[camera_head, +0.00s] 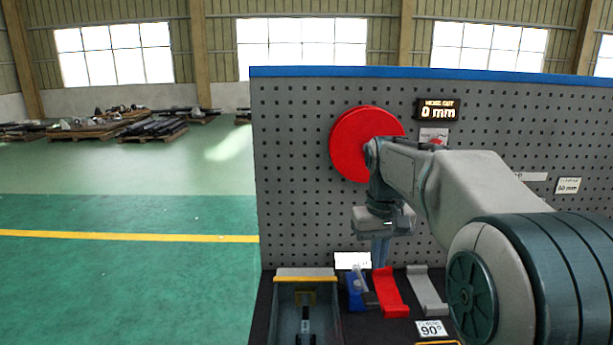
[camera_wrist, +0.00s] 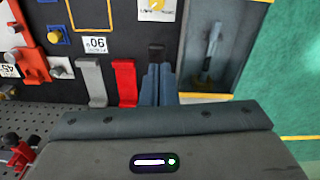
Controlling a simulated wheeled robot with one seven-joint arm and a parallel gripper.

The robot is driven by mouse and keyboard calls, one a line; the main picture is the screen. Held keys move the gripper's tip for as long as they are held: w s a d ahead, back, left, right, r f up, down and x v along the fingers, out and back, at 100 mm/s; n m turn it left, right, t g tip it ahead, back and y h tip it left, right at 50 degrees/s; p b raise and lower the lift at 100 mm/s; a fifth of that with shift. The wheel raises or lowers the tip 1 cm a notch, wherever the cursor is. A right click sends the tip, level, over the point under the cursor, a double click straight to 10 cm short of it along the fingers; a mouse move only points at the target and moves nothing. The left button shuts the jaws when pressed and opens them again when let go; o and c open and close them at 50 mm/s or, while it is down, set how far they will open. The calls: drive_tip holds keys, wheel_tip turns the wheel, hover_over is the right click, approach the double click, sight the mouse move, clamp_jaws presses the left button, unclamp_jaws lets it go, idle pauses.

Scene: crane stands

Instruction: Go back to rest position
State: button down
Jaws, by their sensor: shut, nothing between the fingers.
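My gripper (camera_head: 381,262) points down in front of the grey pegboard, a little above the bench. Its fingers are together with nothing between them. In the wrist view the fingers (camera_wrist: 158,68) show as blue-grey bars beside the red bracket (camera_wrist: 125,83). The red bracket (camera_head: 388,292) also shows below the fingers in the head view, with a blue holder (camera_head: 355,290) at its left. My arm reaches in from the right and hides part of the board.
A grey bracket (camera_head: 427,290) stands right of the red one. A tray (camera_head: 277,310) with a tool inside lies at the left. A red disc (camera_head: 350,142) hangs on the pegboard (camera_head: 290,180). A display (camera_head: 438,109) reads 0 mm. Green floor is open left of the bench.

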drive_tip(key=s+f+t, duration=0.1)
drive_tip(key=s+f, duration=0.4)
drive_tip(key=s, duration=0.6)
drive_tip(key=s+f+m+t, duration=0.1)
drive_tip(key=s+f, duration=0.3)
drive_tip(key=s, duration=0.6)
drive_tip(key=shift+s+d+f+m+t, duration=0.15)
drive_tip(key=shift+s+f+m+t, duration=0.15)
drive_tip(key=shift+s+f, duration=0.1)
drive_tip(key=w+r+t+b, duration=0.1)
drive_tip(key=w+r, duration=0.4)
drive_tip(key=w, duration=0.5)
drive_tip(key=w+r+t+b, duration=0.1)
drive_tip(key=w+r+b, duration=0.2)
drive_tip(key=w, duration=0.8)
wheel_tip(320, 180, up, 3)
drive_tip(key=shift+w+d+f+t, duration=0.15)
drive_tip(key=shift+w+t, duration=0.1)
drive_tip(key=shift+t, duration=0.15)
